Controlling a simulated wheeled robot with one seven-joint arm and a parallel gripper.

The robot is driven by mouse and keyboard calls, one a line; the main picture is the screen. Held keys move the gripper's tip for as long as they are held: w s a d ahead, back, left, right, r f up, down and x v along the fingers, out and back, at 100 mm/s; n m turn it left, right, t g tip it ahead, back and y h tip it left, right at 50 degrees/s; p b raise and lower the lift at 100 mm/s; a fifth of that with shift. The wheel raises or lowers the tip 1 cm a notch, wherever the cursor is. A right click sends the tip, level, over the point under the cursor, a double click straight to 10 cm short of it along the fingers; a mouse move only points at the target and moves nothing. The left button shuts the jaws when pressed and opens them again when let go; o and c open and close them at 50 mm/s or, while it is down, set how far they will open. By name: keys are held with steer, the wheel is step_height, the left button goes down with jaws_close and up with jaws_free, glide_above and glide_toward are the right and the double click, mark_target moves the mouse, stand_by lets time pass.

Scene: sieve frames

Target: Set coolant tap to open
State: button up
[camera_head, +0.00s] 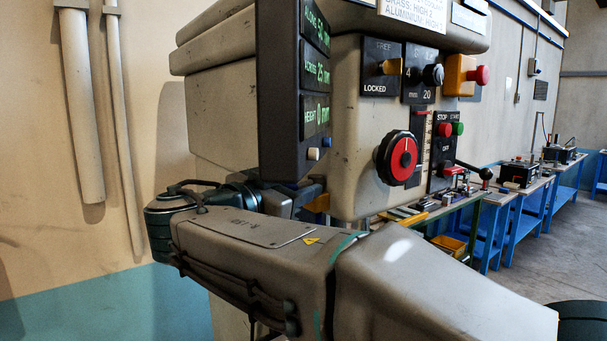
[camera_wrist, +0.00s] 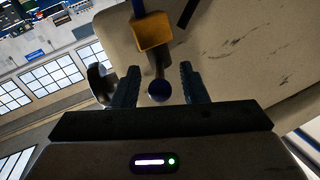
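The coolant tap appears to be the brass-coloured block (camera_wrist: 152,32) in the wrist view, with a blue pipe above it. A short lever runs from it to a dark blue ball knob (camera_wrist: 159,90). My gripper (camera_wrist: 160,88) is open, with one finger on each side of the ball and a visible gap on both sides. In the head view, a bit of the brass block (camera_head: 318,203) shows under the machine head, beside my gripper (camera_head: 305,190). The lever and ball are hidden there, and my arm covers much of the lower area.
The machine's display panel (camera_head: 315,70) hangs close above my gripper. A red-faced dial (camera_head: 398,158), a FREE/LOCKED switch (camera_head: 388,67) and stop/start buttons (camera_head: 445,129) are on the head's front. Blue workbenches (camera_head: 510,225) stand at the right. A wall with pipes (camera_head: 80,100) is at left.

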steer(key=shift+x, duration=1.15)
jaws_close()
